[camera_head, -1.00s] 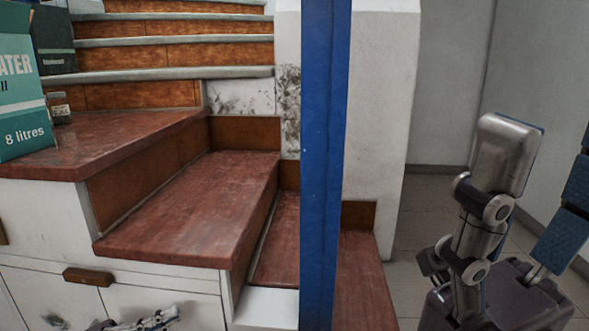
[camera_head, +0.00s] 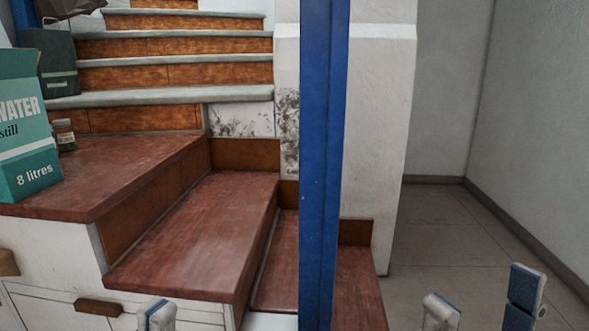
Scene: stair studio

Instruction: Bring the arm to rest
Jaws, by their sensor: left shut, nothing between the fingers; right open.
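My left gripper (camera_head: 157,314) shows only its grey and blue fingertips at the bottom edge, in front of the white drawer front. It is shut and empty, pointing up. My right gripper (camera_head: 482,300) stands at the lower right over the tiled floor. Its two fingers, grey with blue pads, are wide apart with nothing between them. The rest of both arms is below the picture.
Red-brown stair treads (camera_head: 195,235) fill the left and middle. A blue post (camera_head: 322,160) stands between the two grippers. A teal water box (camera_head: 25,150), small jar (camera_head: 64,136) and dark bag (camera_head: 52,65) are at left. Tiled floor (camera_head: 440,235) at right is clear.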

